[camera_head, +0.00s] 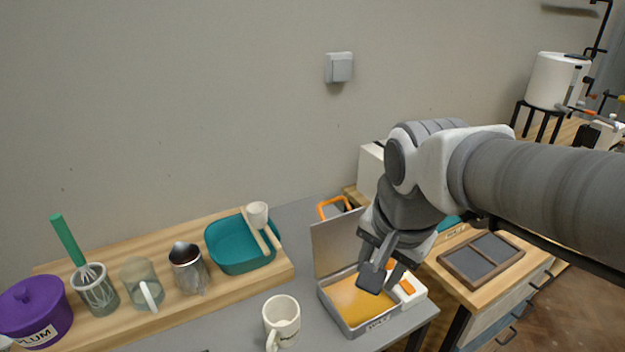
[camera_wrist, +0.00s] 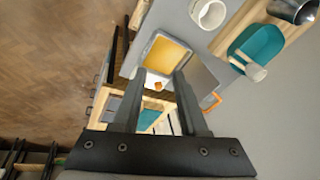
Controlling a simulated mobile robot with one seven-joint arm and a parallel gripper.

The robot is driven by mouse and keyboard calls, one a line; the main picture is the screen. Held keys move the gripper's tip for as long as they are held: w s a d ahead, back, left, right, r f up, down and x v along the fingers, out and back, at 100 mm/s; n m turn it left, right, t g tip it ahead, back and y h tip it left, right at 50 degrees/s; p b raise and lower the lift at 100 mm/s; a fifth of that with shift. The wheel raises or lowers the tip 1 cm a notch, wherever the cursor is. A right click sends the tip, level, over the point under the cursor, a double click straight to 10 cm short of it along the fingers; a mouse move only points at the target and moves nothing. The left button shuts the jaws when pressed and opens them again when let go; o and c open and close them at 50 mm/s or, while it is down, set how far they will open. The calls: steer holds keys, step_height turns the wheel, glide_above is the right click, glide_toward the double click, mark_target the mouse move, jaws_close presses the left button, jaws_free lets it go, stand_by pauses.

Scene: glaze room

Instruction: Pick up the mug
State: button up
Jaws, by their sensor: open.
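The cream mug (camera_head: 281,321) stands upright on the grey table near its front edge, with its handle toward the lower left in the head view. It has small dark lettering on its side. In the wrist view the mug (camera_wrist: 208,13) shows at the top, cut by the frame edge. My gripper (camera_head: 379,273) is open and empty, above the open metal tin (camera_head: 347,327), to the right of the mug and higher than it. In the wrist view my gripper (camera_wrist: 157,75) has its two fingers apart, with the tin's orange inside beyond them.
A wooden board (camera_head: 165,309) holds a teal basin (camera_head: 238,253), a metal pitcher (camera_head: 188,270), a glass mug (camera_head: 141,284), a whisk in a glass and a purple lidded pot (camera_head: 36,308). The tin's raised lid (camera_head: 336,243) stands behind it. Grey table shows around the mug.

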steer(key=w+a+f+m+g+b, duration=0.1)
steer(key=w+a+f+m, duration=0.3)
steer(key=a, duration=0.3)
steer(key=m+g+b, duration=0.1)
steer(key=m+g, duration=0.1)
steer(key=m, duration=0.5)
glide_toward(283, 346)
steer(key=shift+h, duration=0.3)
steer(key=shift+w+a+f+b, duration=0.15)
steer(key=shift+f+b, duration=0.65)
steer(key=shift+f, duration=1)
steer(key=shift+w+a+f+b, duration=0.15)
steer(key=shift+f+b, duration=0.65)
steer(key=shift+f, duration=1.05)
jaws_close()
steer(key=shift+r, duration=0.1)
